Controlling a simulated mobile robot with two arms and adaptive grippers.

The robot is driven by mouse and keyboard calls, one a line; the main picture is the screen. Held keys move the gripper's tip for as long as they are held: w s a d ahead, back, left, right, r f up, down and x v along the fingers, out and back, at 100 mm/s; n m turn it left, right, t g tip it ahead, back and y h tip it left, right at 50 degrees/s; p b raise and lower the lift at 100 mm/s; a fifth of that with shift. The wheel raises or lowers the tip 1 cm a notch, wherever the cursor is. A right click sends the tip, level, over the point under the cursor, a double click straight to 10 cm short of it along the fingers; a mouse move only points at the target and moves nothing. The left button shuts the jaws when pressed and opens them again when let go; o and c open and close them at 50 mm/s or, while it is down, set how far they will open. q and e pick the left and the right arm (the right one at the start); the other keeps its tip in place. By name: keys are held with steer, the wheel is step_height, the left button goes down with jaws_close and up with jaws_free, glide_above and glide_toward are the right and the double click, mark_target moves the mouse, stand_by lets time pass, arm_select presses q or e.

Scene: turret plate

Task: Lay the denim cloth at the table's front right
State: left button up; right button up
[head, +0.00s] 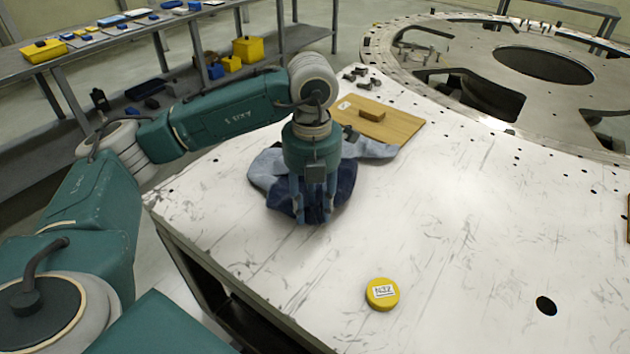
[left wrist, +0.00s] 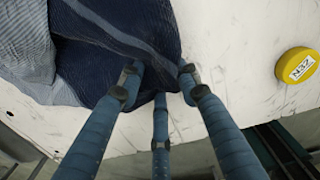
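The denim cloth (head: 268,168) lies rumpled on the white table (head: 450,230), with light blue and dark navy parts. My left gripper (head: 312,212) points down over the cloth's dark near part and hides some of it. In the left wrist view, the gripper's three fingertips (left wrist: 160,82) stand apart at the edge of the dark cloth (left wrist: 110,35). Part of the cloth shows between the fingers, and I see no pinch; whether they touch it is unclear. My right gripper is in neither view.
A yellow round tin (head: 382,294) sits near the table's front edge. A wooden board (head: 402,126) with a small brown block (head: 372,114) lies behind the cloth.

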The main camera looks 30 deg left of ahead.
arm_select(q)
steer(key=shift+s+d+r+p, duration=0.1)
steer(key=shift+s+r+p, duration=0.1)
steer(key=shift+r+p, duration=0.35)
steer(key=shift+s+d+r+p, duration=0.15)
steer(key=shift+r+p, duration=0.15)
steer(key=shift+r, duration=0.45)
steer(key=s+d+r+p, duration=0.1)
steer(key=s+r+p, duration=0.2)
steer(key=r+p, duration=0.2)
step_height(320, 180, up, 3)
steer(key=shift+d+f, duration=0.2)
steer(key=shift+d, duration=0.1)
steer(key=shift+f, duration=0.1)
steer(key=c, duration=0.5)
steer(key=shift+w+a, duration=0.2)
steer(key=shift+w, duration=0.15)
steer(key=c, duration=0.5)
steer(key=w+a, duration=0.5)
steer(key=w, duration=0.3)
steer(key=w+a, duration=0.6)
steer(key=w, duration=0.3)
steer(key=shift+w+a+r, duration=0.25)
steer(key=shift+w+r, duration=0.05)
steer(key=shift+r, duration=0.1)
step_height(320, 180, down, 3)
steer(key=shift+w+a+r, duration=0.1)
steer(key=shift+w+a, duration=0.05)
